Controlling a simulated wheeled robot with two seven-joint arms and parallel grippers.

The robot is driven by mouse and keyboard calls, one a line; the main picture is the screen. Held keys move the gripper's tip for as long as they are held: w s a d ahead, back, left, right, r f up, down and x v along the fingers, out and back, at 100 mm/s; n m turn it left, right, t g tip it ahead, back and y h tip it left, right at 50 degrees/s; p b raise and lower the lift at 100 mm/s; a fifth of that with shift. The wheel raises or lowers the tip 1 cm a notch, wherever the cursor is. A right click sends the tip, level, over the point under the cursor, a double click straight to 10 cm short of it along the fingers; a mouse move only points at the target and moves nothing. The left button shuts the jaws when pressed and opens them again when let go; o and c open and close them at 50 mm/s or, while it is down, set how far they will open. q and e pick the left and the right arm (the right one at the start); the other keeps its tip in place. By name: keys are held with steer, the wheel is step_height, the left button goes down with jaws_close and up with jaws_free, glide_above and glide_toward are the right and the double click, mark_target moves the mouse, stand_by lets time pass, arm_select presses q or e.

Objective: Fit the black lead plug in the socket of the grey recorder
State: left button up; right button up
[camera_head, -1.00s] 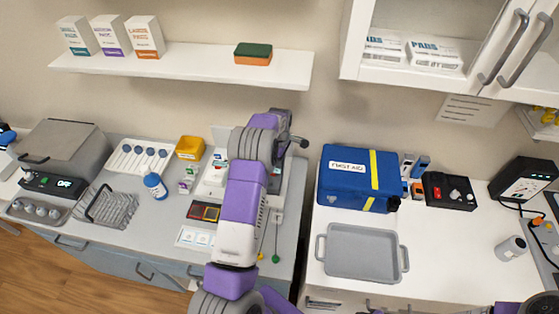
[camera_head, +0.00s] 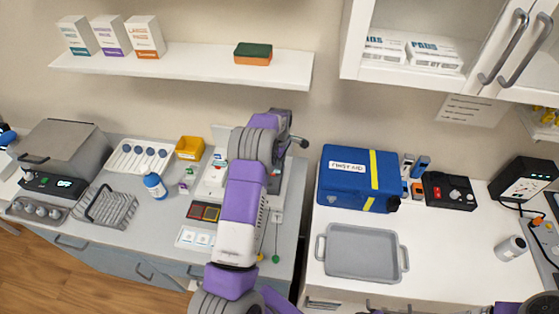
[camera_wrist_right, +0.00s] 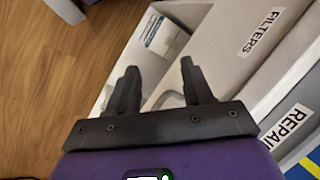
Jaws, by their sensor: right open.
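A black lead (camera_head: 509,205) runs from a black device on the right counter toward a grey unit (camera_head: 545,236) cut by the right picture edge. This unit may be the recorder. An orange piece shows on it; I cannot make out the black plug or the socket. My left gripper (camera_head: 295,138) is at the end of the purple arm, above the back of the left counter, far left of the lead; its jaws are too unclear to judge. My right gripper (camera_wrist_right: 160,76) is open and empty, over an open drawer in the right wrist view.
Bare counter lies between tray and bottle.

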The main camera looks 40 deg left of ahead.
arm_select(q)
steer(key=shift+r, duration=0.15)
steer(key=shift+r+p, duration=1.2)
steer(key=shift+r, duration=0.7)
steer(key=shift+o, duration=0.3)
steer(key=o, duration=0.5)
steer(key=shift+r+p, duration=0.95)
steer(key=shift+r, duration=0.55)
